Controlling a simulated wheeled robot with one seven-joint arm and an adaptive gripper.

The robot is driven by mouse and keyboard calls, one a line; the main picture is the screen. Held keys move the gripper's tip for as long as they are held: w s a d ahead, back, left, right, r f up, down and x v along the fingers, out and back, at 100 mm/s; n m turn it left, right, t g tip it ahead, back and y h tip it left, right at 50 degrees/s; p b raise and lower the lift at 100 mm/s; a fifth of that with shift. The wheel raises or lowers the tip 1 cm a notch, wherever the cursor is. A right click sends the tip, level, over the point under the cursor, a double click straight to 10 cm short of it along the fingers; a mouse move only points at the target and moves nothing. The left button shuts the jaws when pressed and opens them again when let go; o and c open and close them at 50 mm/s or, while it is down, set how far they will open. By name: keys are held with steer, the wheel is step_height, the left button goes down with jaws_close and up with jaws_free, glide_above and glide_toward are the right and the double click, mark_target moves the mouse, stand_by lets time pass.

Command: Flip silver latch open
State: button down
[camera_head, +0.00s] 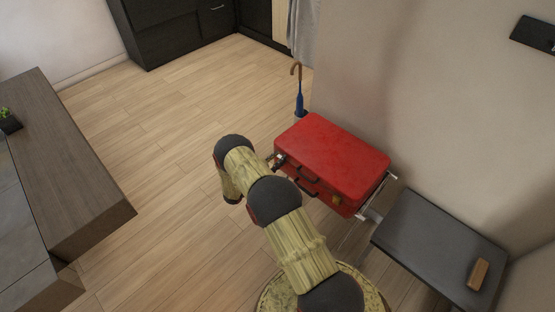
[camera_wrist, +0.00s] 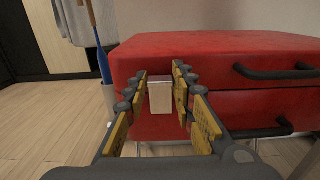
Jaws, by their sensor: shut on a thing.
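The red suitcase (camera_head: 335,150) is closed and lies flat on a metal rack by the wall. In the wrist view the suitcase (camera_wrist: 225,55) fills the right side, its front facing me. The silver latch (camera_wrist: 160,98) is a small pale plate on its front, near the left end. My gripper (camera_wrist: 160,80) has one finger on each side of the latch, shut on it. In the head view my gripper (camera_head: 278,159) is at the suitcase's left front corner, where the latch is too small to make out.
Dark handles (camera_wrist: 275,72) stick out from the suitcase front. A blue umbrella (camera_head: 299,98) stands behind its left end. A dark bench (camera_head: 435,245) with a brown brush-like object (camera_head: 479,274) is at right. A wooden counter (camera_head: 65,160) is at left, with open floor between.

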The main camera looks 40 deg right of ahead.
steer(key=shift+f+b, duration=0.15)
steer(key=shift+b, duration=0.15)
steer(key=h+b, duration=0.2)
steer(key=a+f+h+b, duration=0.1)
steer(key=b, duration=0.2)
steer(key=a+f+h+b, duration=0.1)
steer(key=h+b, duration=0.1)
steer(key=b, duration=0.1)
steer(key=shift+s+a+t+h, duration=0.1)
steer(key=shift+a+t+h, duration=0.1)
steer(key=shift+t+h, duration=0.15)
steer(key=shift+a+h, duration=0.15)
steer(key=shift+h, duration=0.1)
